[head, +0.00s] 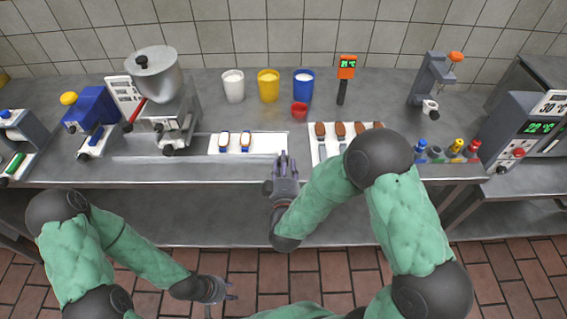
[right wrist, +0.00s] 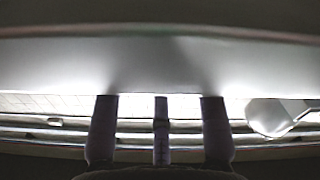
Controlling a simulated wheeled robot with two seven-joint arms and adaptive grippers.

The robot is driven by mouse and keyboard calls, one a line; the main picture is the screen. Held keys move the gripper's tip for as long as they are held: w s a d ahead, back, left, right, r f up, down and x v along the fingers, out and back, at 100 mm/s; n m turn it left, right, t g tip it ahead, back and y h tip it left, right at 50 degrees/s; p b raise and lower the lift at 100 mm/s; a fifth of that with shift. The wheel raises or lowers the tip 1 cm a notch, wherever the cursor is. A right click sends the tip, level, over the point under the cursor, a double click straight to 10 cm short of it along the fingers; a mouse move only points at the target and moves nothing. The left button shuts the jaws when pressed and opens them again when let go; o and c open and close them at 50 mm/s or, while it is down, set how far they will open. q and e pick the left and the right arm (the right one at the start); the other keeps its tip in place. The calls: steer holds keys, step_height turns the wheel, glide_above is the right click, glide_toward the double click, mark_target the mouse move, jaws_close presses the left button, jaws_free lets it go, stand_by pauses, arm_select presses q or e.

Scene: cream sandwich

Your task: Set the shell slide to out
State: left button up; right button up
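A blue machine with a yellow knob (head: 90,108) stands at the left of the bench. A small blue-and-white slide part (head: 95,141) is at its front. A second dispenser (head: 22,132) at the far left edge has a slide bar with a green grip (head: 15,163). I cannot tell which is the shell slide, and no in/out marking is readable. My right gripper (head: 284,162) is at the bench's front edge, empty, fingers extended forward, far right of both slides. Its fingers show in the right wrist view (right wrist: 160,125). My left gripper (head: 225,289) is low in front of the bench, open and empty.
White, yellow and blue cups (head: 268,85) stand behind. Right are another tray (head: 316,153), a press (head: 432,82) and a display unit (head: 520,128).

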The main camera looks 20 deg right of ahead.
steer(key=v, duration=1.2)
stand_by(0.6)
step_height(320, 180, down, 16)
steer(key=w+a+m+g+y+p, duration=0.1)
steer(key=w+a+m+g+y, duration=0.2)
steer(key=g, duration=0.5)
steer(key=s+f+m+g+y+p, duration=0.1)
steer(key=s+f+m+g+y, duration=0.2)
steer(key=s+f+g+y, duration=0.3)
steer(key=s+f+g, duration=0.3)
steer(key=s+f, duration=0.3)
steer(key=s, duration=0.2)
steer(key=shift+s+a, duration=0.25)
